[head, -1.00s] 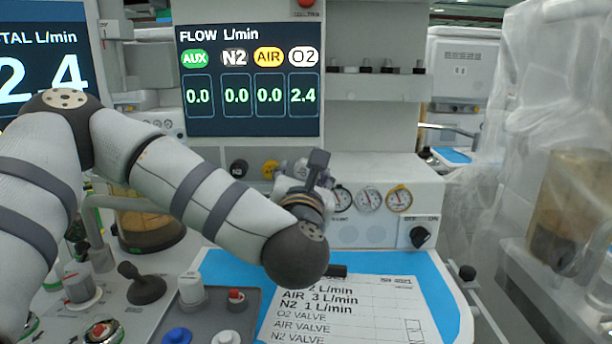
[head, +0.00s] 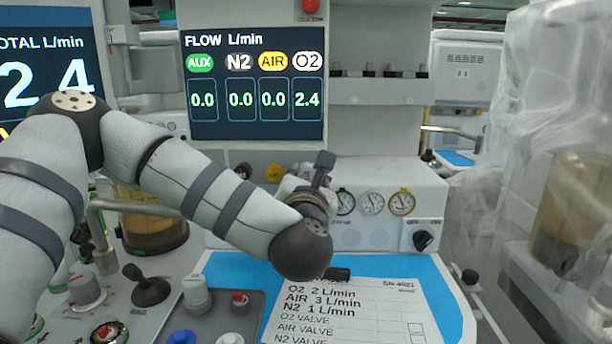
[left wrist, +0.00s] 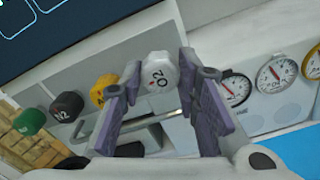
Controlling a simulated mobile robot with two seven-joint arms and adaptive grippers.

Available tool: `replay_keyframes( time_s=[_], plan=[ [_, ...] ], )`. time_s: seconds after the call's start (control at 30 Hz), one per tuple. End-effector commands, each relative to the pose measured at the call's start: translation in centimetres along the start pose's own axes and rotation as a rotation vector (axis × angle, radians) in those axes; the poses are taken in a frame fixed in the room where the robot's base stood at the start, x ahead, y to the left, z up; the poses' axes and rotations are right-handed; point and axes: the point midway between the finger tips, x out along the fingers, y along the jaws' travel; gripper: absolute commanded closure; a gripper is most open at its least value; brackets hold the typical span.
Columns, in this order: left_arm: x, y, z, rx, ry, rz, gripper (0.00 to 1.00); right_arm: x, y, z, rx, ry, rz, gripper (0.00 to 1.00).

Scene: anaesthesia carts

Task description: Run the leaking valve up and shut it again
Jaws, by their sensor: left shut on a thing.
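The white O2 knob (left wrist: 159,72) is on the machine's front panel in the left wrist view. My left gripper (left wrist: 160,64) is shut on it, one purple-grey finger on each side. The yellow air knob (left wrist: 104,88), black N2 knob (left wrist: 67,106) and green knob (left wrist: 30,121) stand in a row to its left, untouched. In the head view my left wrist hides most of the O2 knob. The flow screen (head: 252,85) reads O2 2.4 and 0.0 for AUX, N2 and AIR. My right gripper is out of view.
Round gauges (head: 372,203) sit right of the knobs. A paper card (head: 345,312) listing O2 2, AIR 3 and N2 1 L/min lies on a blue mat (head: 437,285). A grey tray (head: 213,318) with buttons lies beside it. Clear plastic sheeting (head: 500,150) hangs at right.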

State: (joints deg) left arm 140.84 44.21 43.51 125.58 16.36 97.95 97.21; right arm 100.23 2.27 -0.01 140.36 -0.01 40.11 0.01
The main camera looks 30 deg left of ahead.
Motion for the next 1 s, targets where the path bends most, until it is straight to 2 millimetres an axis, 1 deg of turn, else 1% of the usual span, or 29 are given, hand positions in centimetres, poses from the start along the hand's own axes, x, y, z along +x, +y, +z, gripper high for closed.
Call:
replay_keyframes(
  time_s=[0.03,0.23,0.43,0.63,1.0],
  plan=[
    [-0.1,0.2,0.4,0.020,-0.003,0.001,0.98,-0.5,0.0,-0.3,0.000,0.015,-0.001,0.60],
    [-0.2,0.3,0.6,0.161,-0.006,0.002,0.98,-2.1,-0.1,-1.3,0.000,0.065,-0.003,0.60],
    [-0.1,0.2,0.4,0.350,-0.004,0.003,0.98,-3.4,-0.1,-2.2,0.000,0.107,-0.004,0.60],
    [-0.1,0.0,0.2,0.543,-0.001,0.002,0.98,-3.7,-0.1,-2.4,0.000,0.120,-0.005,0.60],
    [0.0,-0.1,0.0,0.896,0.000,0.001,0.98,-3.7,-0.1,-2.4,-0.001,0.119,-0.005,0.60]
  ],
)
